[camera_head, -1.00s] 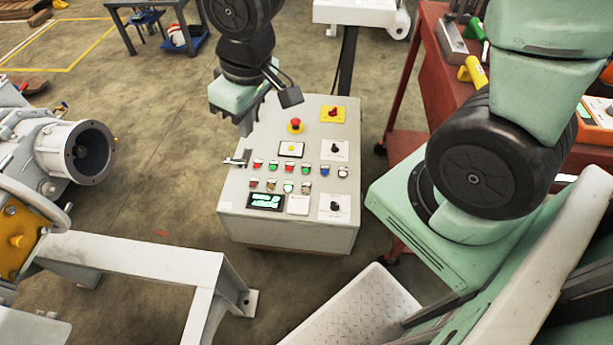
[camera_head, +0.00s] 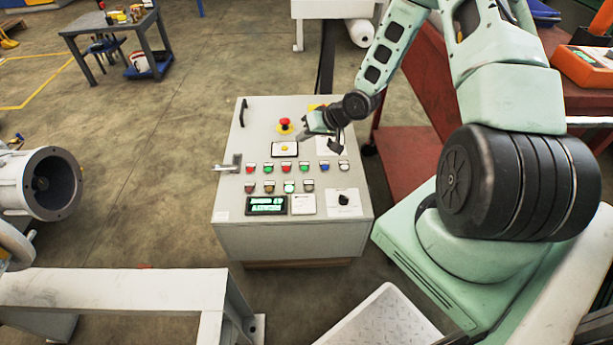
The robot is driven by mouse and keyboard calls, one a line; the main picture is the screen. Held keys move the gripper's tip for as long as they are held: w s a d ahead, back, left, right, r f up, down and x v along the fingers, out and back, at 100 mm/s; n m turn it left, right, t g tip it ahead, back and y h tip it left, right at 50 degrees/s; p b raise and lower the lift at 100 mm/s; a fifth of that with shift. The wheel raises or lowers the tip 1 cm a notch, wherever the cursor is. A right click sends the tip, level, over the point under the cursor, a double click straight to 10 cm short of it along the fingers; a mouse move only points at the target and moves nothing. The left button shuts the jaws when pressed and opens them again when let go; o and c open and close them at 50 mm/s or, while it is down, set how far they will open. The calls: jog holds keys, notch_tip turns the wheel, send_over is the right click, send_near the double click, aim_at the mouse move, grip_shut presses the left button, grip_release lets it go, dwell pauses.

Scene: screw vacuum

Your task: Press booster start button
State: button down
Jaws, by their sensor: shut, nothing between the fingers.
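The grey control panel (camera_head: 232,207) stands in the middle of the head view, with two rows of small coloured buttons on its sloped top. The upper row has red, green and blue buttons, such as this green button (camera_head: 269,168). One button in the lower row, this green one (camera_head: 289,187), looks lit. The labels are too small to read, so I cannot tell which is the booster start. My gripper (camera_head: 304,136) is over the upper right of the panel, by the yellow button on a white plate (camera_head: 284,148). Its fingers are shut and hold nothing; contact cannot be told.
A red emergency stop (camera_head: 285,125) stands behind the yellow button. A lever handle (camera_head: 228,167) sticks out at the panel's left. A black knob (camera_head: 343,199) is at lower right. A pipe flange (camera_head: 52,184) is at far left, and a red cart (camera_head: 400,150) at right.

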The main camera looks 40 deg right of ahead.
jog(key=shift+s+d+f+m, duration=0.15)
jog(key=shift+d+f+m, duration=0.15)
jog(key=shift+d+f, duration=0.25)
jog(key=shift+f, duration=0.15)
jog(key=b, duration=0.7)
send_over(304, 168)
jog(key=s, duration=0.1)
jog(key=f, duration=0.6)
jog(key=shift+d+f, duration=0.4)
jog(key=shift+f+b, duration=0.3)
jog(key=shift+f, duration=0.6)
jog(key=shift+f, duration=0.1)
jog(key=shift+f, duration=0.3)
